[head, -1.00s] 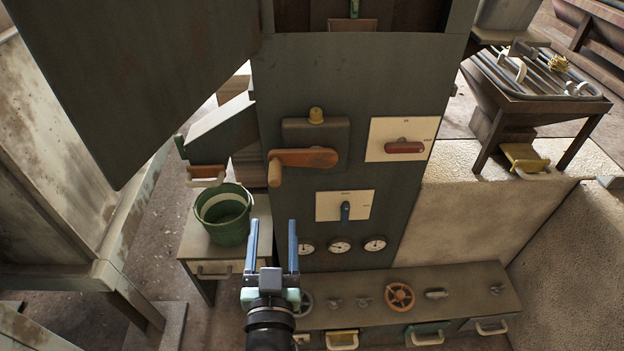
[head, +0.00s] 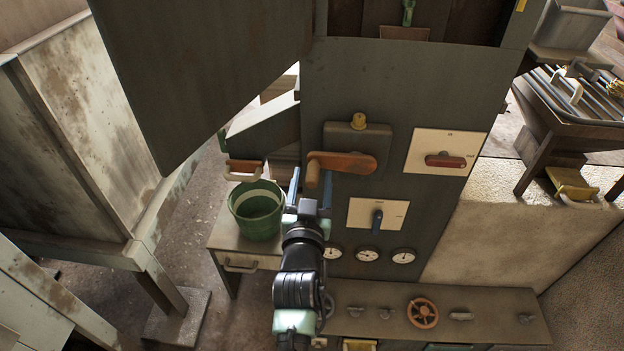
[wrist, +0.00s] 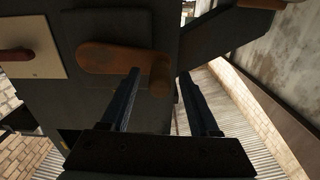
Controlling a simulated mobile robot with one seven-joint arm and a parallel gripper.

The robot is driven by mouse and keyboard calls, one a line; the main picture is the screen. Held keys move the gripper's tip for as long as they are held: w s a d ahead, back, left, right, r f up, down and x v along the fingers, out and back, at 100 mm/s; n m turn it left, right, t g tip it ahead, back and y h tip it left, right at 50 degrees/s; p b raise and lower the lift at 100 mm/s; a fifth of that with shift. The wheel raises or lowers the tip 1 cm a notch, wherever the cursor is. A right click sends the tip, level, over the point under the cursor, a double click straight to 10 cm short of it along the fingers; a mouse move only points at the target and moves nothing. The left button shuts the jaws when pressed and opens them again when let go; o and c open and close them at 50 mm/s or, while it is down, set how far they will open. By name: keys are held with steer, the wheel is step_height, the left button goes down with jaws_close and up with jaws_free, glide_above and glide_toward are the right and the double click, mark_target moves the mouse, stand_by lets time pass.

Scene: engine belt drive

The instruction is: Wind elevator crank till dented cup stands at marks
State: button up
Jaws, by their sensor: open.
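The orange crank arm (head: 345,162) is mounted on the dark front panel, pointing left, with a wooden knob (head: 312,176) at its left end. In the wrist view the knob (wrist: 160,78) appears between the two fingers. My gripper (head: 310,180) is open, its fingers either side of the knob in the picture; I cannot tell whether they touch it. In the opening at the top of the panel a brown piece (head: 404,33) shows with a green part above it; I cannot tell whether it is the dented cup. A small yellow mark (head: 521,5) shows on the opening's right edge.
A red lever (head: 445,160) and a blue switch (head: 377,218) sit right of and below the crank. A green bucket (head: 257,212) stands on a small table at left. A large dark sheet (head: 190,70) hangs at upper left.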

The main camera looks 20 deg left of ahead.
steer(key=shift+w, duration=0.15)
steer(key=shift+c, duration=0.2)
jaws_close()
stand_by(1.2)
